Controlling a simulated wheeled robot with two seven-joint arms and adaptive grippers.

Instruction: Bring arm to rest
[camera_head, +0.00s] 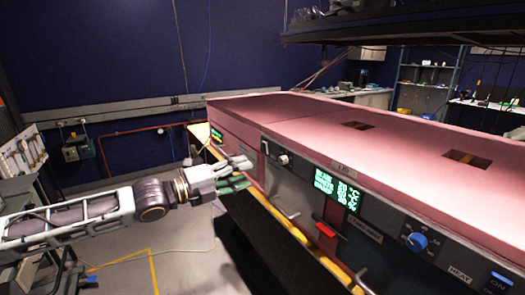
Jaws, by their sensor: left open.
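My left arm comes in from the left, and my left gripper (240,173) is at the picture's middle left. It is open, with its fingers pointing right, and I see nothing between them. It is close to the front left part of the large pink-topped machine (310,115); I cannot tell whether it touches. My right gripper is not in view.
The machine's dark front carries a green-lit display (337,187), a red handle (325,229) and a blue knob (416,242). A yellow-edged ledge (280,222) runs below it. Open floor (185,245) lies below my arm. A dark shelf (400,25) hangs above the machine.

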